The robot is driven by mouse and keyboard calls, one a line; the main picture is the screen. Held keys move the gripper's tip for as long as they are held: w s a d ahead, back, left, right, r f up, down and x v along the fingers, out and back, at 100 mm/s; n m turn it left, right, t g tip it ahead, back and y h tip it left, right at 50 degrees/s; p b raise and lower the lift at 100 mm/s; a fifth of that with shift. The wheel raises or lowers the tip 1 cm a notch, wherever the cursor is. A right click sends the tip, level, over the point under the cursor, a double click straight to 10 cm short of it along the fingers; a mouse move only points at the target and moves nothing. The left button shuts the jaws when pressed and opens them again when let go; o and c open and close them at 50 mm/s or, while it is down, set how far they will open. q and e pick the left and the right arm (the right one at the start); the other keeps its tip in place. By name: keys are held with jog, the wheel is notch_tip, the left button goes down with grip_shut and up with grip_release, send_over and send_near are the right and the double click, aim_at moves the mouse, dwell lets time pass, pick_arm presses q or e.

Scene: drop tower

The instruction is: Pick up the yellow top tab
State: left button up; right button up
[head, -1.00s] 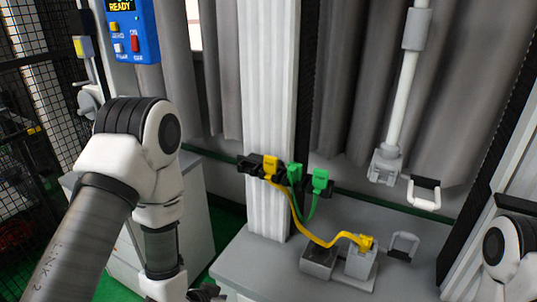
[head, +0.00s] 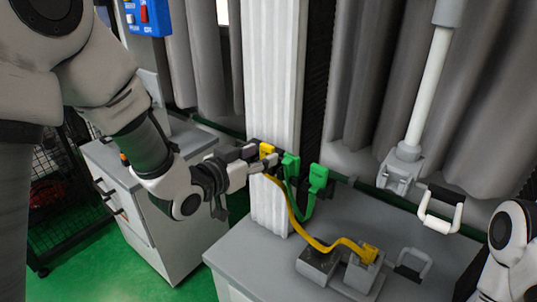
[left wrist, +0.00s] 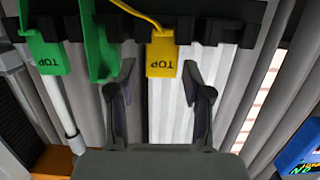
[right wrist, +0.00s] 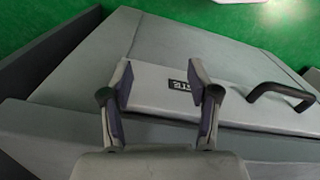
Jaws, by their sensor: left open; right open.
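The yellow top tab (head: 267,150) sits in a black holder on the white column, beside two green tabs. In the left wrist view the yellow tab (left wrist: 161,56), marked TOP, hangs just beyond and between the two fingertips. My left gripper (left wrist: 158,80) is open and empty; in the head view it (head: 262,163) reaches the tab from the left and partly hides it. A yellow cable (head: 295,212) runs from the tab down to a yellow plug (head: 369,253). My right gripper (right wrist: 160,82) is open and empty above a grey surface in the right wrist view.
A green TOP tab (left wrist: 43,50) and another green piece (left wrist: 98,45) hang close beside the yellow tab. A grey bench (head: 250,262) stands below, with small grey blocks. A white rod (head: 428,85) hangs at the right. A black handle (right wrist: 280,97) shows in the right wrist view.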

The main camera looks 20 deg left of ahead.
aim_at(265, 151)
pick_arm(q)
jog(key=shift+x, duration=1.85)
jog(key=shift+a+r, duration=0.15)
jog(key=c, duration=0.7)
jog(key=shift+p, duration=0.3)
